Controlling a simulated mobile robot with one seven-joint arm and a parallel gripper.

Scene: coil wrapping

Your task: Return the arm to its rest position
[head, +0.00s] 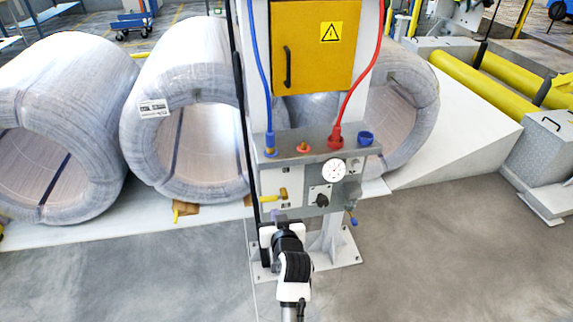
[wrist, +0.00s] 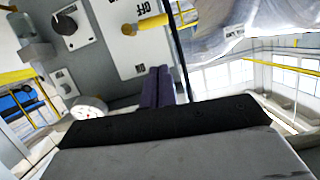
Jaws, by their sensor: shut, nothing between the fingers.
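My arm (head: 295,265) reaches up from the bottom of the head view to the front of the grey valve panel (head: 312,150). My gripper (head: 275,215) is just below the yellow lever handle (head: 275,196) on that panel. In the wrist view the two purple fingers of my gripper (wrist: 157,88) lie together, shut and with nothing seen between them. The yellow handle (wrist: 152,22) shows beyond and above the fingertips there, apart from them. The black knob (wrist: 66,25) is further left in that view.
The panel carries a gauge (head: 334,170), a blue hose (head: 258,70) and a red hose (head: 362,85) under a yellow cabinet (head: 308,45). Large wrapped coils (head: 180,110) stand behind on a white platform (head: 455,135). The grey floor (head: 440,260) at right front is clear.

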